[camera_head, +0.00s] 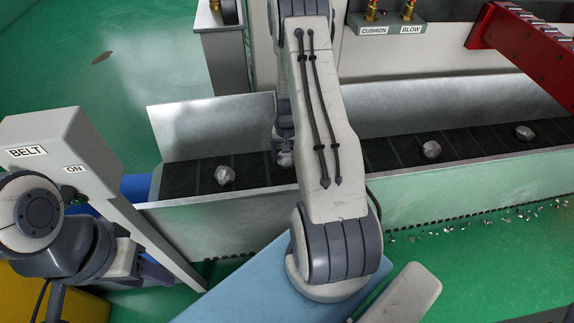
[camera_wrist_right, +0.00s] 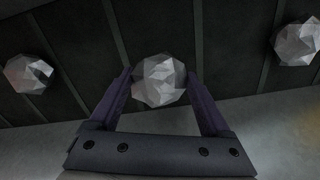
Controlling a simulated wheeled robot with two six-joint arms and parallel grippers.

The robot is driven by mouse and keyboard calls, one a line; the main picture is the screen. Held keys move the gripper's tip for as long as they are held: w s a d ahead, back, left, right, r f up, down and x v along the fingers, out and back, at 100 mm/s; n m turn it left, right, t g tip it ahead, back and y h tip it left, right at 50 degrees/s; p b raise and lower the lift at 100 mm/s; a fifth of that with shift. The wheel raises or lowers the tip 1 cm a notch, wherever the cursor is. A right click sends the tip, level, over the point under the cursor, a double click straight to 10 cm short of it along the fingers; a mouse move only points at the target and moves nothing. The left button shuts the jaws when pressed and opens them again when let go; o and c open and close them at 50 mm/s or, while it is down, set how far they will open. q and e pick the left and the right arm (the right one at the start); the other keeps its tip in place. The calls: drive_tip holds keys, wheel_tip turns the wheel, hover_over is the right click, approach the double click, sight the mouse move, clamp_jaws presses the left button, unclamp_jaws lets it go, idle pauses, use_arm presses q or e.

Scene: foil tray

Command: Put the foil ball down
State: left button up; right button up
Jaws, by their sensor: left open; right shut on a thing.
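A crumpled silver foil ball (camera_wrist_right: 158,82) sits between the two dark fingers of my right gripper (camera_wrist_right: 160,88) in the right wrist view, and the gripper is shut on it. In the head view my right gripper (camera_head: 283,153) is low over the dark belt (camera_head: 255,166), mostly hidden behind my own forearm. I cannot tell whether the held ball touches the belt. My left gripper (camera_head: 150,271) is at the lower left, open, beside the belt control post and away from the foil balls.
Loose foil balls lie on the belt: one left of my right gripper (camera_head: 225,175), two to the right (camera_head: 431,149) (camera_head: 524,132). Metal side walls (camera_head: 480,182) line the belt. A grey BELT post (camera_head: 60,140) stands left. A red rack (camera_head: 525,50) overhangs at upper right.

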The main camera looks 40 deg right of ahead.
sight(286, 164)
drive_tip(key=shift+f+b, duration=0.5)
drive_tip(key=shift+f, duration=1.45)
drive_tip(key=shift+f, duration=0.2)
drive_tip(key=o, duration=1.2)
drive_tip(key=shift+r, duration=0.1)
